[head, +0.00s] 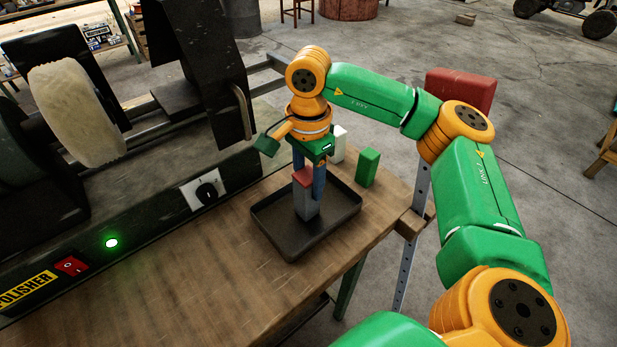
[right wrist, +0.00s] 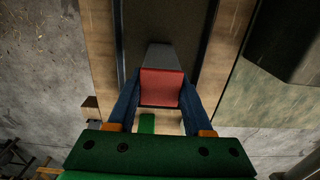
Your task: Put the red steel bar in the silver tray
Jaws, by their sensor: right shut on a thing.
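The steel bar with a red top end (head: 304,179) and a grey body stands upright between the fingers of my right gripper (head: 309,182), which is shut on it. In the right wrist view the bar's red end (right wrist: 161,86) sits between the two blue fingers. The tray (head: 285,247) looks dark grey, with a low rim, and lies on the wooden bench. The bar is over the tray's floor within its rim; I cannot tell whether its lower end touches the floor. My left gripper is not in view.
A green-topped bar (head: 368,168) and a white-topped bar (head: 338,144) stand just beyond the tray. A polisher machine (head: 135,215) with a lit green lamp fills the left. The bench (head: 185,275) is clear in front of the tray; its edge is close on the right.

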